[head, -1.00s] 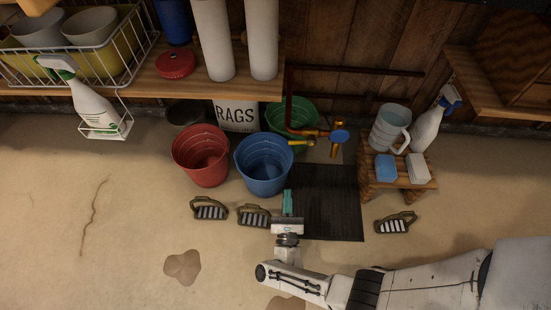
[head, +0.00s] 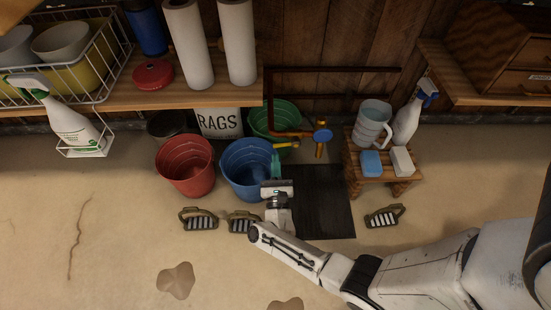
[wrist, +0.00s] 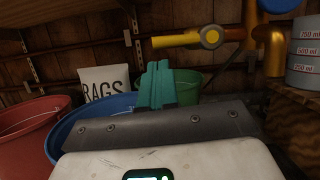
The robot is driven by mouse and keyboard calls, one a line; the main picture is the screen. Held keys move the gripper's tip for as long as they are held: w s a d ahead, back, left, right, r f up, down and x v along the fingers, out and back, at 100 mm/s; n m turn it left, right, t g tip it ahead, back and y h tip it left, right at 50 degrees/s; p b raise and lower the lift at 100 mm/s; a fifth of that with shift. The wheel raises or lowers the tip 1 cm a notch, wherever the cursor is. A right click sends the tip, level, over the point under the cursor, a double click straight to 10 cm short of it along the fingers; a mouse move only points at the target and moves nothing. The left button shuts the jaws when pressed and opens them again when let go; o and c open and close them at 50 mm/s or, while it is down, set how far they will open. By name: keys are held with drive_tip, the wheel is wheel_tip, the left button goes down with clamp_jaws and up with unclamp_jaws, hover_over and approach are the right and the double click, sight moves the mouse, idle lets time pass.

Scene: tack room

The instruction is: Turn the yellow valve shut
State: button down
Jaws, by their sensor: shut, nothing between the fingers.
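The yellow valve (head: 287,145) is a lever on the copper pipe by the wooden wall, above the green bucket. In the wrist view the yellow lever (wrist: 178,41) lies nearly level, reaching left from its round hub, above and ahead of my fingers. My gripper (head: 276,158) has teal fingers, shut and empty, at the right side of the blue bucket in the head view. The fingers also show in the wrist view (wrist: 157,80), apart from the lever in the picture. A blue round handle (head: 323,136) sits on the pipe right of the lever.
A blue bucket (head: 235,180), a red bucket (head: 183,178) and a green bucket (head: 262,122) stand close by. A stool (head: 388,188) with a jug, spray bottle and sponges is at right.

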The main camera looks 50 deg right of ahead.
drive_tip(key=shift+w+d+r, duration=0.2)
drive_tip(key=shift+d+r, duration=0.1)
drive_tip(key=shift+r, duration=0.35)
